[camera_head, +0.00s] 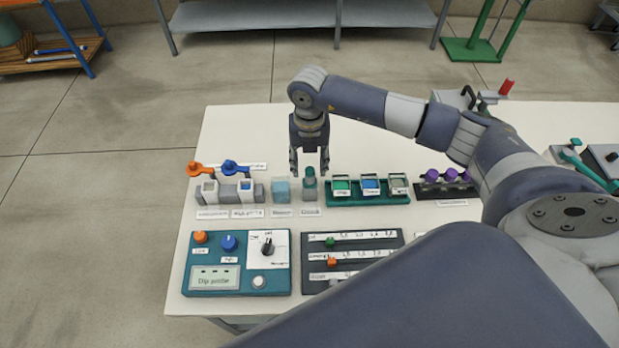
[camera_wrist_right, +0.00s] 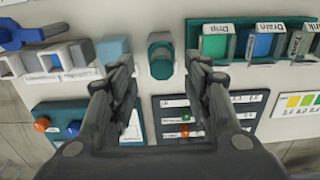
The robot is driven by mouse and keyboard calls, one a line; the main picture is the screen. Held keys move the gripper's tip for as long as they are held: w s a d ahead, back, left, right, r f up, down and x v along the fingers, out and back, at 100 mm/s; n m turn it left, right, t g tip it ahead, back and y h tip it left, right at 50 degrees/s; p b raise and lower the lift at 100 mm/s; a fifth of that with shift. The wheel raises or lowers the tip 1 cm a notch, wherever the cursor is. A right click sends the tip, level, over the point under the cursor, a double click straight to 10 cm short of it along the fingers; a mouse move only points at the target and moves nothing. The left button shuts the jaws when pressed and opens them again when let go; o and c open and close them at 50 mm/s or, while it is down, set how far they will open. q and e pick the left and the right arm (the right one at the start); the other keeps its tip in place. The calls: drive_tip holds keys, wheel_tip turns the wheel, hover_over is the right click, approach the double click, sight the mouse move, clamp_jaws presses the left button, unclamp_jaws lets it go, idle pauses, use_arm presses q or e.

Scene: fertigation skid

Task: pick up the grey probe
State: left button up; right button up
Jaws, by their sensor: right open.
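My right gripper (camera_head: 310,168) points down over the white table with its fingers apart and nothing between them. It also shows in the wrist view (camera_wrist_right: 160,78). A green-topped cylinder in a grey holder (camera_head: 309,184) stands just below the fingertips. In the wrist view this cylinder (camera_wrist_right: 160,57) lies between and just beyond the fingertips, not visibly gripped. No probe that is clearly grey can be made out. An orange-handled piece (camera_head: 197,168) and a blue-handled piece (camera_head: 233,167) rest at white-and-grey holders to the left. My left gripper is not in view.
A light blue block (camera_head: 281,190) stands left of the cylinder. A green tray (camera_head: 333,202) with labelled containers is on the right, then a dark rack with purple knobs (camera_head: 452,174). A teal control box (camera_head: 276,283) and a dark slider panel (camera_head: 395,238) lie in front.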

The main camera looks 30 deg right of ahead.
sight(310, 171)
wheel_tip(310, 171, down, 3)
drive_tip(key=shift+d+f+p, duration=0.1)
drive_tip(key=shift+f+p, duration=0.1)
drive_tip(key=shift+p, duration=0.7)
drive_tip(key=shift+f, duration=0.6)
drive_tip(key=shift+c, duration=1.3)
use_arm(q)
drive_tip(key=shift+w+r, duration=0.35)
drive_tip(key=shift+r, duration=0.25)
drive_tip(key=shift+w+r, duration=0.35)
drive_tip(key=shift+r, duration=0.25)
use_arm(e)
clamp_jaws()
